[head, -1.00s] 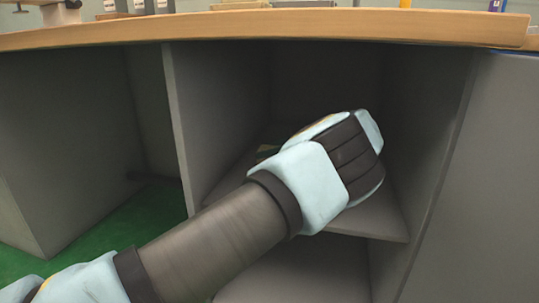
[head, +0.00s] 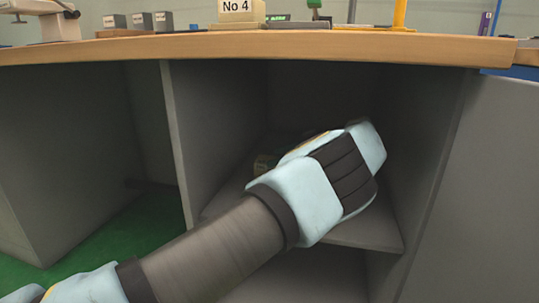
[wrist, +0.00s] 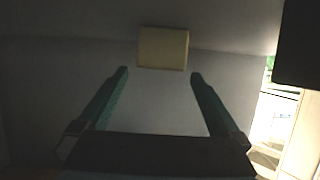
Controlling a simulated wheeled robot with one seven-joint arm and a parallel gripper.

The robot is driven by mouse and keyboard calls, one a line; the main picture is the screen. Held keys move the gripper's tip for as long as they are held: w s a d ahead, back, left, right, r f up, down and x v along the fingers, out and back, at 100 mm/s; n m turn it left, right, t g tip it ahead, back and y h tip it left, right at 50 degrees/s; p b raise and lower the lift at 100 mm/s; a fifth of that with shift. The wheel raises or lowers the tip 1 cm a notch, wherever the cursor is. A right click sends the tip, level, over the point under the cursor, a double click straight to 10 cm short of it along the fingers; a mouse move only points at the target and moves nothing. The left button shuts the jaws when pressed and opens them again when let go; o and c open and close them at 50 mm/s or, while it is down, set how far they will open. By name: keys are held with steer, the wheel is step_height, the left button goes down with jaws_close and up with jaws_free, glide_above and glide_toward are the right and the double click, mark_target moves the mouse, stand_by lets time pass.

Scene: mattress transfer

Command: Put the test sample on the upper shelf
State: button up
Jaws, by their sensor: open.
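A pale yellow block, which looks like the test sample (wrist: 163,48), is in the wrist view, just beyond the fingertips and centred between them. My gripper (wrist: 160,75) is open, with its two green fingers apart and nothing between them. In the head view my wrist reaches into the open cabinet compartment and hides the fingers. A small yellowish-brown patch (head: 263,164) shows beside my wrist there; I cannot tell whether it is the block. The upper shelf (head: 365,233) in the compartment lies below my wrist, with a lower space under it.
The wooden desk top (head: 300,46) runs closely above my arm. A "No 4" box (head: 240,12) and several small items stand on it. The compartment's left wall panel (head: 182,140) and right cabinet side (head: 440,170) flank my arm. Green floor (head: 140,235) shows at left.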

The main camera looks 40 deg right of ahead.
steer(key=shift+p+v, duration=0.35)
steer(key=shift+v, duration=1.15)
